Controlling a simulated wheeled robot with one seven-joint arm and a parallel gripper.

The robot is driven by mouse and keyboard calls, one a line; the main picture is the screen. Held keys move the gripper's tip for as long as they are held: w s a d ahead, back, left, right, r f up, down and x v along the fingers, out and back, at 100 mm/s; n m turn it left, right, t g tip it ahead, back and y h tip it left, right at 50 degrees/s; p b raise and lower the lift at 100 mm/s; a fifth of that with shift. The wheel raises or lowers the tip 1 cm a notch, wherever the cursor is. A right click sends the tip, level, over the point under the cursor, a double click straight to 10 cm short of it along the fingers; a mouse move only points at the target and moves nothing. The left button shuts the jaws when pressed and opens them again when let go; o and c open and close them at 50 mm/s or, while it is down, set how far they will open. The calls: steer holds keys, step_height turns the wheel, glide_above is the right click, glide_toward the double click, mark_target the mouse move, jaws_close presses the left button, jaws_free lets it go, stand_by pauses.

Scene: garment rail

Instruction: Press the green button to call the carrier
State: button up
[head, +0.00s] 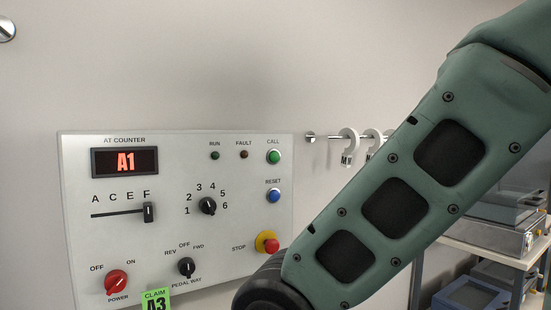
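The green button (274,157) labelled CALL sits at the upper right of the white control panel (180,225) on the wall. Its face is uncovered in the head view. The panel display (125,162) reads A1 in red under the words AT COUNTER. My arm reaches across the right side and covers the area right of and below the panel. My gripper is out of the frame.
The panel also carries a blue RESET button (274,195), a red STOP button (270,246), a red power knob (116,281), a numbered dial (207,205) and a slider (149,212) near F. Shelves (500,255) stand far right.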

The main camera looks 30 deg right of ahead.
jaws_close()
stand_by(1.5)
